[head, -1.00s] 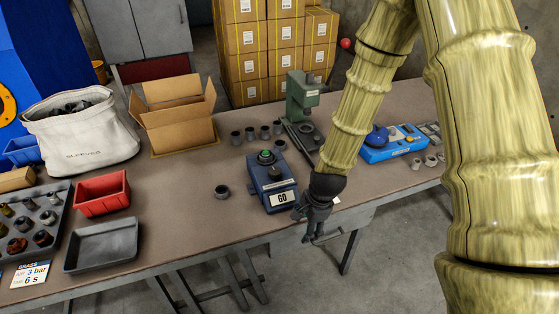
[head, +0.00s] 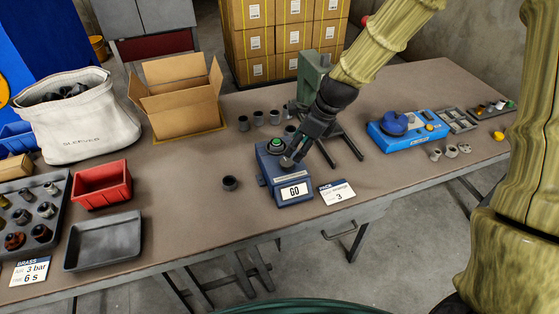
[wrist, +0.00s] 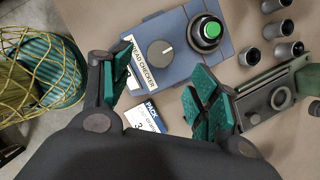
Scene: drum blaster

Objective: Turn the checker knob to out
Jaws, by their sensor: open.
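The blue thread checker (head: 272,165) stands on the workbench with a "GO" sign on its front and a green button on top. In the wrist view, the checker (wrist: 190,65) shows its round grey knob (wrist: 161,53) with a pale pointer line, beside the green button (wrist: 210,30). My gripper (head: 296,157) is over the checker's right side in the head view. In the wrist view, my gripper (wrist: 160,84) has its two green-padded fingers wide apart and empty, with the knob beyond and between them. I cannot tell the gap to the knob or read its position marks.
A green press (head: 312,75) stands behind the checker. A "PACK" card (head: 338,192) lies to its right and a small dark cup (head: 230,183) to its left. Several grey cups stand behind. A blue device (head: 405,130) sits further right. The bench front is clear.

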